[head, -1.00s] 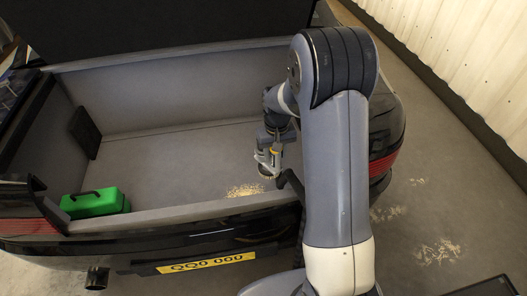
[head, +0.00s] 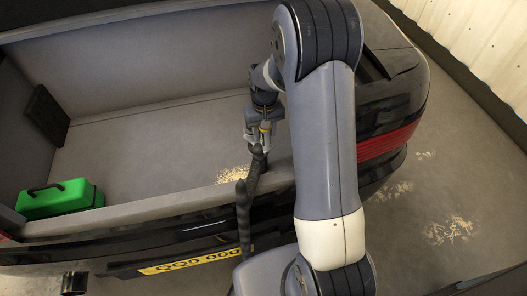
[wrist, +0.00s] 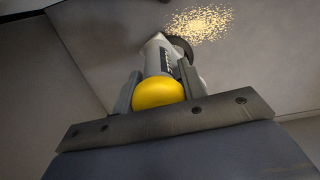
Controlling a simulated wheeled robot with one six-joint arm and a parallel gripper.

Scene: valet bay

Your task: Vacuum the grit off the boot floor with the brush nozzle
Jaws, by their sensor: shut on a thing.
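The boot floor (head: 140,150) is grey, with a patch of pale yellow grit (head: 234,174) near the rear sill. The grit also shows in the wrist view (wrist: 198,23), at the top. My gripper (head: 264,124) is inside the boot, shut on the brush nozzle, up and to the right of the grit in the head view. The brush nozzle (wrist: 158,58) is a grey tube with a yellow end and a dark brush rim, pointing toward the grit. I cannot tell whether the brush touches the floor. A dark hose (head: 244,205) hangs over the sill.
A green case (head: 60,198) stands at the boot's left. A dark panel (head: 45,115) leans on the left wall. The raised rear sill (head: 130,212) edges the boot in front. More pale debris (head: 448,229) lies on the ground right of the car.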

